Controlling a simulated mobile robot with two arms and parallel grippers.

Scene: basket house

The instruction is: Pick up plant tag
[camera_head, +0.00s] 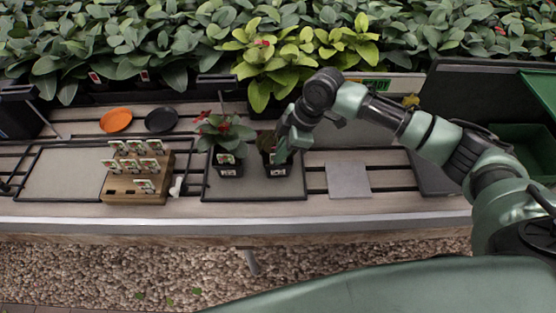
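Several small plant tags (146,186) with pictures on them stand in a wooden tag holder (119,194) at the left of the bench. A black pot with a red-flowered plant (226,135) bears a tag (227,159) on its front. A second black pot (277,170) to its right also bears a tag (277,158). My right gripper (284,152) points down at this second pot, close to its tag and its plant. Its fingertips overlap the pot in the picture, so I cannot tell whether it touches or grips anything. My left gripper is out of view.
Both pots stand on a grey tray (250,187). An orange saucer (116,120) and a black saucer (161,119) lie at the back left. A grey square (348,179) lies right of the tray. Dense leafy plants line the back. A green bin (528,143) stands at right.

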